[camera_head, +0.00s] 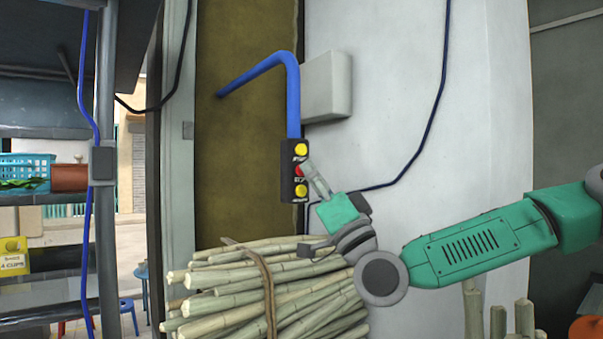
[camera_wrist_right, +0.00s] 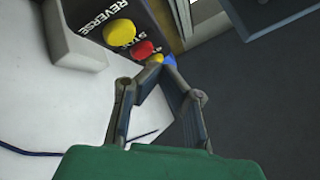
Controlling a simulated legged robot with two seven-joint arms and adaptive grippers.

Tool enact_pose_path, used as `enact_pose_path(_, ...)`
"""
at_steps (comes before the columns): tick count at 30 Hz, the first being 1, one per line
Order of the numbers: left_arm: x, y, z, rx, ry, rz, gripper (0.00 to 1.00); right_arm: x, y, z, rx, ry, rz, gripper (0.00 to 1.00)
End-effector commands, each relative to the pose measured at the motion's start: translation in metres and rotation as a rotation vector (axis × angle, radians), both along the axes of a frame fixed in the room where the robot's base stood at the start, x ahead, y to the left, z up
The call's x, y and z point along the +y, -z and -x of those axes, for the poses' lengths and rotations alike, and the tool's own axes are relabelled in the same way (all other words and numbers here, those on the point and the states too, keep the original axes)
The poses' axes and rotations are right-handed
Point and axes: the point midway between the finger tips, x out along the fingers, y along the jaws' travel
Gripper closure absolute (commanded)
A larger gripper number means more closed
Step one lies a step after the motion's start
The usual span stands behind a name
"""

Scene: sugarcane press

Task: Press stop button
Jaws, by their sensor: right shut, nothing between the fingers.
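A black control box (camera_head: 287,187) hangs at the lower end of a blue pipe. It carries a red button (camera_head: 298,171) between an upper yellow button (camera_head: 301,150) and a lower yellow button (camera_head: 301,190). My right gripper (camera_head: 307,165) is shut and empty, its tips close to the box's right side beside the red button. In the right wrist view the red button (camera_wrist_right: 143,49) lies just beyond and left of the fingertips (camera_wrist_right: 158,66); a yellow button (camera_wrist_right: 157,58) is partly hidden behind them. I cannot tell whether the tips touch anything. My left gripper is not in view.
A tied bundle of cane (camera_head: 265,290) lies below the box, under my right wrist. A shelf (camera_head: 45,220) stands at left. The pale wall right of the box is mostly clear.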

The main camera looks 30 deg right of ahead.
Motion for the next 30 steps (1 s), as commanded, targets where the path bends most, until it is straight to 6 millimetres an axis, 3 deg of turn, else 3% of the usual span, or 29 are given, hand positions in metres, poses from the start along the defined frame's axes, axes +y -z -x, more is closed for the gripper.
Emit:
enact_pose_path(14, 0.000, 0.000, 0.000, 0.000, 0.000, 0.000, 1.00, -0.006, 0.001, 0.000, 0.000, 0.002, -0.004, 1.00)
enact_pose_path(30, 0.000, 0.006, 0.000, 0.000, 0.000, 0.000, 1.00, 0.002, -0.002, -0.007, 0.001, 0.001, -0.002, 1.00)
